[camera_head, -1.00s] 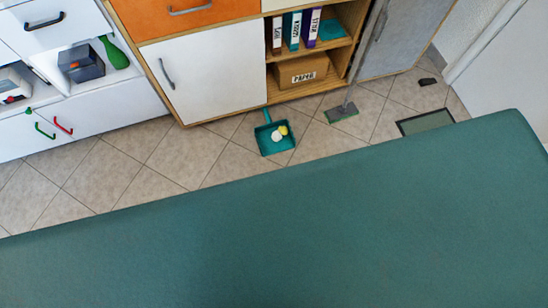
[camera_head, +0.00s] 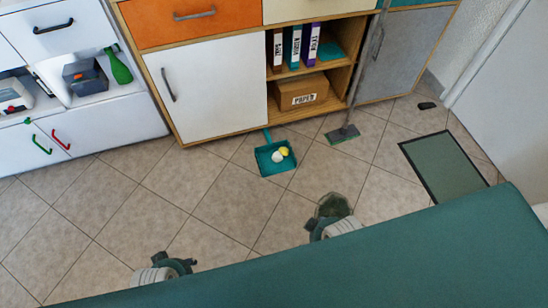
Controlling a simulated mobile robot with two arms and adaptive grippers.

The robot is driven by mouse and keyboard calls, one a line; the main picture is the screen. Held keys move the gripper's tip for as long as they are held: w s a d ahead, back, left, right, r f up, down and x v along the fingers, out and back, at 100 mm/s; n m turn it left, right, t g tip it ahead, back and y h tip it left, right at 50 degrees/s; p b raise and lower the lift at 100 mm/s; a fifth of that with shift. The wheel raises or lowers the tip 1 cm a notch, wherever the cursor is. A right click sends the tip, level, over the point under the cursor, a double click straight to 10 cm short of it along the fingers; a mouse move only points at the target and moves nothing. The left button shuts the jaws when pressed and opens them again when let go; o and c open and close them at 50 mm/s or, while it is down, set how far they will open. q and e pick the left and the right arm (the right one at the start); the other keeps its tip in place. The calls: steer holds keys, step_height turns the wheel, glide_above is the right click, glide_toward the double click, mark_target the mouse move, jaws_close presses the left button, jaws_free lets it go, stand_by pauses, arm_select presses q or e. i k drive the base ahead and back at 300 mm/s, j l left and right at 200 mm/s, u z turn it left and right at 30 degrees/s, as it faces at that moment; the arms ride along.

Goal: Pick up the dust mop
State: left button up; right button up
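The dust mop stands on the tiled floor, its flat grey-green head (camera_head: 342,134) in front of the open shelf. Its thin grey pole (camera_head: 367,66) rises, slightly tilted, along the edge between the shelf and the grey door. My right gripper (camera_head: 332,206) is low over the floor, nearer to me than the mop head and clearly apart from it. My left gripper (camera_head: 180,264) is farther left and nearer, far from the mop. No object shows in either one. Both are small and partly hidden, so their fingers are unclear.
A teal dustpan (camera_head: 265,165) with a yellow and a white item lies left of the mop head. A green mat (camera_head: 445,172) lies at right. A large teal surface (camera_head: 400,255) crosses the bottom. Cabinets (camera_head: 205,92) line the back. The floor between is clear.

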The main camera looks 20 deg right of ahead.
mark_target(340, 135)
steer(key=z, duration=1)
